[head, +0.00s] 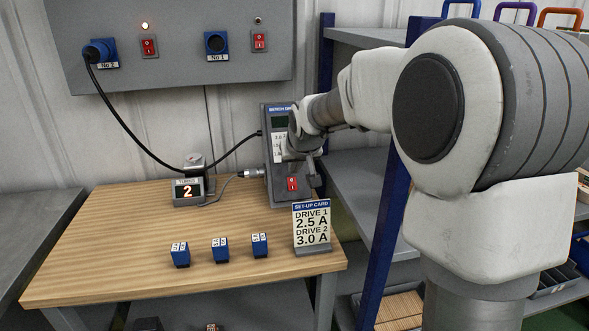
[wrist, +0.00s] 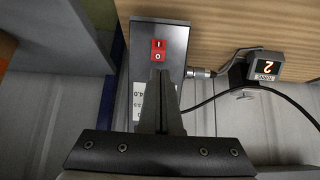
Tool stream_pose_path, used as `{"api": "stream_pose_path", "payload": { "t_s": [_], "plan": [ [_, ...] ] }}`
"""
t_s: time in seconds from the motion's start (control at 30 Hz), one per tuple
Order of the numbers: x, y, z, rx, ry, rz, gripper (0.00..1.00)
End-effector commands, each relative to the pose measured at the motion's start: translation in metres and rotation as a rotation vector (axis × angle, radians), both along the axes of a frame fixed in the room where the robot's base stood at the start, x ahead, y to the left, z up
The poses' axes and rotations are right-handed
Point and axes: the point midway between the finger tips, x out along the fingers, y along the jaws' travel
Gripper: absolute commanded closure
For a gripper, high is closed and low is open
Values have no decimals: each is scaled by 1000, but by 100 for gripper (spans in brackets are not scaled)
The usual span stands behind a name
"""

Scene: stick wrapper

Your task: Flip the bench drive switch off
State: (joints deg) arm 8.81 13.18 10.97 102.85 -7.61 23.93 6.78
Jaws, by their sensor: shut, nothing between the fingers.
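The bench drive (head: 279,122) is a grey upright unit at the back right of the wooden table, with a small screen, a white label and a sloping lower front. Its red rocker switch (head: 292,184) sits low on that front, marked I and O. In the wrist view, the drive's grey face (wrist: 176,38) carries the red switch (wrist: 158,50). My gripper (wrist: 157,72) is shut and empty, its fingertips just beside the O end of the switch. I cannot tell whether they touch it or which side is pressed in. My gripper hides part of the drive's label.
A set-up card (head: 312,226) stands in front of the drive. Several blue blocks sit along the table's front (head: 180,254). A small display reading 2 (head: 188,192) is left of the drive, joined by a cable. A wall panel (head: 180,72) has two red switches; shelving (head: 350,180) is right.

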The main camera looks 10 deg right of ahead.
Motion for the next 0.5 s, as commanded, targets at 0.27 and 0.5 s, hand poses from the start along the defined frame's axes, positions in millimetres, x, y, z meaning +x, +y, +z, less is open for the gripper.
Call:
{"api": "stream_pose_path", "payload": {
  "t_s": [0.27, 0.5],
  "plan": [
    [-29, -1, 62, 0, -7, -1, 100],
    [-40, 0, 82, -1, -5, -1, 100]
  ]
}}
